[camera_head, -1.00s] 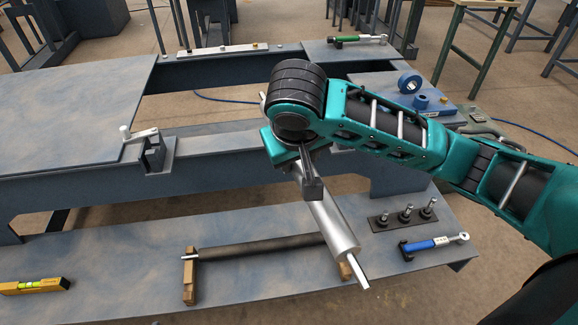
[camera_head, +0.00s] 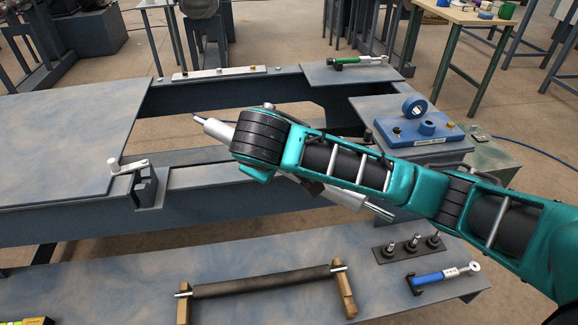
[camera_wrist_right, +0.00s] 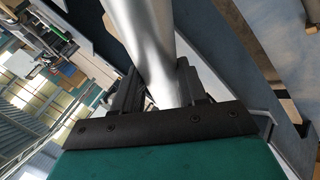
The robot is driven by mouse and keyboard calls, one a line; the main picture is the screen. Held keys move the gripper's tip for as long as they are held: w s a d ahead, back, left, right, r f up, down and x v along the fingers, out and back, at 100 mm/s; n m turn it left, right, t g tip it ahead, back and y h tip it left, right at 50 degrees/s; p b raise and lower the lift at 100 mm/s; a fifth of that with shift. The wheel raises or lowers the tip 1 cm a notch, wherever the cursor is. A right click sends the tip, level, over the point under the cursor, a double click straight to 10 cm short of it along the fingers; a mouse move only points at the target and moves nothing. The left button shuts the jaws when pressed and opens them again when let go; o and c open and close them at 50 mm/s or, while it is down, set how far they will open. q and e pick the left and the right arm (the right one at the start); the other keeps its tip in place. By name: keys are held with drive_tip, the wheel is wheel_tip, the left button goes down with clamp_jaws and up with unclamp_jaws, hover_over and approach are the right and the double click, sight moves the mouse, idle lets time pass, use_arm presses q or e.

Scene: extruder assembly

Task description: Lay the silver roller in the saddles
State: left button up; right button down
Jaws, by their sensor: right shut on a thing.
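The silver roller (camera_head: 347,196) is held in the air above the frame, slanting from upper left to lower right. Its left end (camera_head: 217,130) shows beyond my right wrist, and my arm hides its middle. My right gripper (camera_wrist_right: 160,88) is shut around the roller, which fills the space between the fingers in the wrist view. A saddle (camera_head: 148,187) with a pale lever stands on the near frame beam, left of the roller. The other saddle cannot be made out clearly behind my arm. My left gripper is not in view.
A black roller (camera_head: 262,282) rests on two wooden supports on the lower front shelf. Beside it are a rack of dark pegs (camera_head: 411,247) and a blue-handled tool (camera_head: 440,277). A blue block with rings (camera_head: 420,135) sits at the right. The frame's opening is clear left of my wrist.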

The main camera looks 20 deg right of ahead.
drive_tip(key=w+n+t, duration=0.1)
drive_tip(key=n, duration=0.1)
drive_tip(key=w+a+n+t+y, duration=0.1)
drive_tip(key=n+t, duration=0.1)
drive_tip(key=shift+w+a+r+n, duration=0.2)
drive_tip(key=shift+w+n, duration=0.1)
drive_tip(key=shift+w, duration=0.1)
drive_tip(key=shift+w+a+r+n+t+y+b, duration=0.1)
drive_tip(key=shift+w+n+t+y+b, duration=0.1)
drive_tip(key=shift+w+n+t+y, duration=0.25)
drive_tip(key=shift+w+a+r+n+t+y+b, duration=0.15)
drive_tip(key=shift+n+t+y, duration=0.2)
drive_tip(key=shift+n+t, duration=0.25)
drive_tip(key=n+y, duration=0.1)
drive_tip(key=n+t, duration=0.1)
drive_tip(key=w+a+n+t+y, duration=0.1)
drive_tip(key=shift+w+r+n+y, duration=0.1)
drive_tip(key=shift+r+n+y, duration=0.2)
drive_tip(key=shift+r+n, duration=0.05)
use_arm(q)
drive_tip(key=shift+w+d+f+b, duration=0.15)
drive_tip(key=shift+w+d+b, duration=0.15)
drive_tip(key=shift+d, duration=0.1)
use_arm(e)
drive_tip(key=shift+w+a+r+n+t+y, duration=0.1)
drive_tip(key=shift+a+r+n+t+y, duration=0.15)
drive_tip(key=shift+a+n+t+y, duration=0.25)
drive_tip(key=shift+d+y, duration=0.1)
drive_tip(key=shift+y, duration=0.2)
